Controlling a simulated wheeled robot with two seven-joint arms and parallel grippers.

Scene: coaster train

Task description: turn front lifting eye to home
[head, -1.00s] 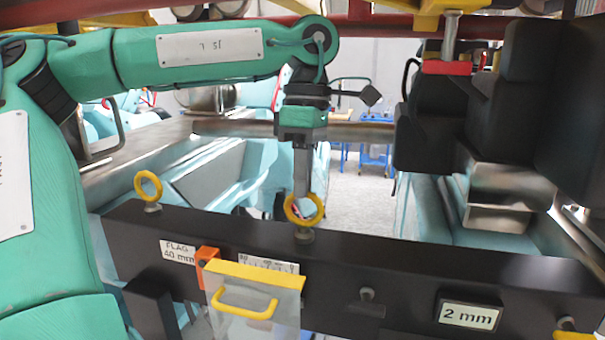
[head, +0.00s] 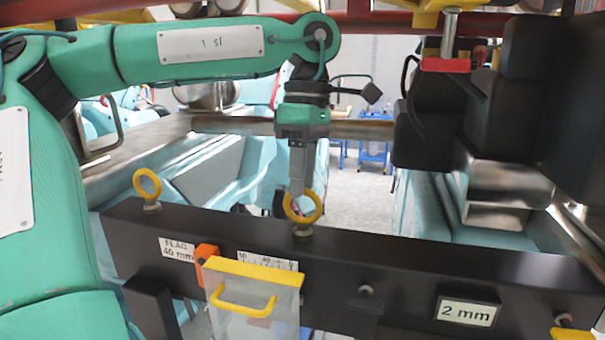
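Two yellow lifting eyes stand upright on top of a black beam (head: 400,252). One lifting eye (head: 147,184) is at the left end of the beam. The other lifting eye (head: 309,213) is near the beam's middle; I cannot tell from the picture which one is called front. My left gripper (head: 298,196) points down at the middle eye, and its fingers overlap the left part of the ring. Whether the fingers are closed on the ring is hidden by the view. My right gripper is not in view.
A clear panel with a yellow handle (head: 245,305) hangs on the beam's front beside an orange block (head: 206,254). A "FLAG 40 mm" label and a "2 mm" plate (head: 467,312) are on the beam. Black seats (head: 505,110) stand at right.

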